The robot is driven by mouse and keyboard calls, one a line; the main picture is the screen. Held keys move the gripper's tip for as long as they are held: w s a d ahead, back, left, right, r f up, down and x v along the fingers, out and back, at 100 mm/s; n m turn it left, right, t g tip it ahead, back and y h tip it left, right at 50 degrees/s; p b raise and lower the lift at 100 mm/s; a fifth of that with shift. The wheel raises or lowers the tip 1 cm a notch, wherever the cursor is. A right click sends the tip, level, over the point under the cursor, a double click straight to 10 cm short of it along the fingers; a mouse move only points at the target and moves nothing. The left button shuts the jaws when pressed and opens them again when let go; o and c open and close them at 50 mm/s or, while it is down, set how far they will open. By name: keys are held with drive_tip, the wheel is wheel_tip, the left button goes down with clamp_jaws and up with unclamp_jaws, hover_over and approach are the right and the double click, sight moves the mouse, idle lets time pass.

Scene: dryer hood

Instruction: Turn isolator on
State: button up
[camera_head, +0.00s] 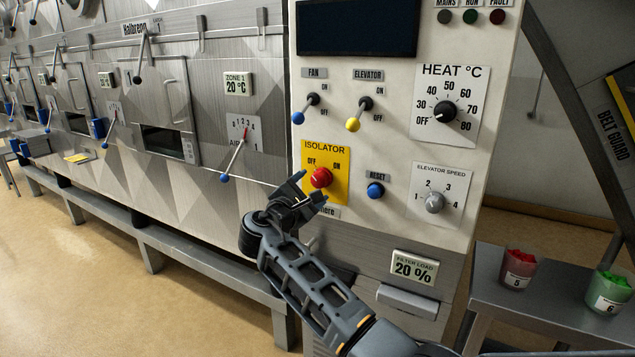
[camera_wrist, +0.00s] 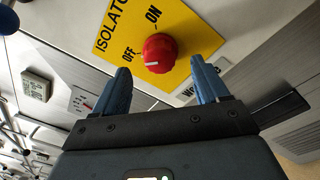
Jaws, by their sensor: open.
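The isolator is a red round knob (camera_head: 321,177) on a yellow plate (camera_head: 312,156) marked OFF at left and ON at right, on the pale control panel. In the wrist view the red knob (camera_wrist: 160,53) has a white line that points towards the OFF side. My gripper (camera_head: 310,189) is just below and in front of the knob. Its two blue-grey fingers (camera_wrist: 160,76) are apart, one on each side of the knob in the wrist view. Nothing is between them, and the knob appears beyond the tips. I cannot tell the exact gap to it.
Near the knob are a blue reset button (camera_head: 375,190), a blue fan lever (camera_head: 298,118), a yellow elevator lever (camera_head: 353,124) and a blue-tipped air lever (camera_head: 225,178). A side table (camera_head: 540,292) holds a red cup (camera_head: 518,270) and a green cup (camera_head: 608,293).

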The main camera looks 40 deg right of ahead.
sight(319, 181)
drive_tip(key=shift+x, duration=2.4)
drive_tip(key=c, duration=1.1)
